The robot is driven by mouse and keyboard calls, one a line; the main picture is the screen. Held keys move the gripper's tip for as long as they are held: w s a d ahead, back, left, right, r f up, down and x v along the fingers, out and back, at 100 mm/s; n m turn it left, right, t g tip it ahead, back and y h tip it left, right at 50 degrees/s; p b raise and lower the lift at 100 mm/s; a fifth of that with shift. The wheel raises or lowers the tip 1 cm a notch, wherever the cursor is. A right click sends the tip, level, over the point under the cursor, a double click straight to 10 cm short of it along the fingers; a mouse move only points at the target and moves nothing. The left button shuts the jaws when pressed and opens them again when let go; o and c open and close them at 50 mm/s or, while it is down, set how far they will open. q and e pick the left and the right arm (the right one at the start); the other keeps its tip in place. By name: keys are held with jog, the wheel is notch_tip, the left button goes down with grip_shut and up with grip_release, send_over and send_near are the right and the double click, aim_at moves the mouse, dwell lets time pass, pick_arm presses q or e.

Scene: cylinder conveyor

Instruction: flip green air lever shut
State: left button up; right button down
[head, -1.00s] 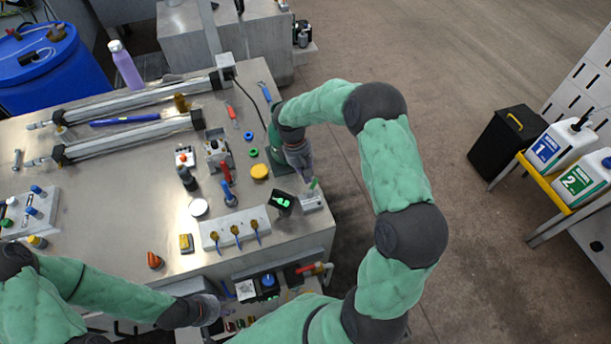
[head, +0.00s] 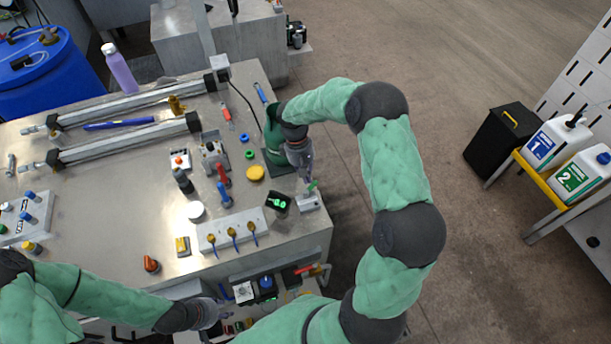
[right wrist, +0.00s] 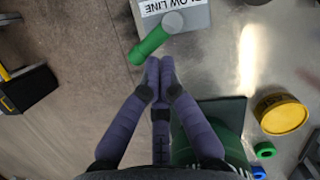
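The green lever (right wrist: 155,42) sits on a grey block labelled "LOW LINE" (right wrist: 190,12) in the right wrist view, slanting out from a round grey pivot. In the head view the lever (head: 313,186) stands on its block (head: 308,202) at the table's right edge. My right gripper (right wrist: 160,64) has its fingertips together, empty, just beside the lever's free end; I cannot tell whether they touch. It also shows in the head view (head: 307,179), over the block. My left gripper (head: 222,314) is low at the table's front edge, its fingers too unclear to read.
A black box with a green display (head: 277,203) stands just left of the block. A yellow round lid (right wrist: 281,113) and a dark green object (right wrist: 215,120) lie near my right gripper.

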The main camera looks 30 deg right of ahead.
jog(key=shift+s+d+m+y, duration=0.2)
jog(key=shift+m, duration=0.5)
jog(key=shift+s+d+m+y, duration=0.2)
jog(key=shift+m, duration=0.5)
jog(key=shift+s+d, duration=0.15)
jog(key=shift+s, duration=0.1)
dwell(3.3)
jog(key=v, duration=1.2)
jog(key=shift+r, duration=0.1)
dwell(0.3)
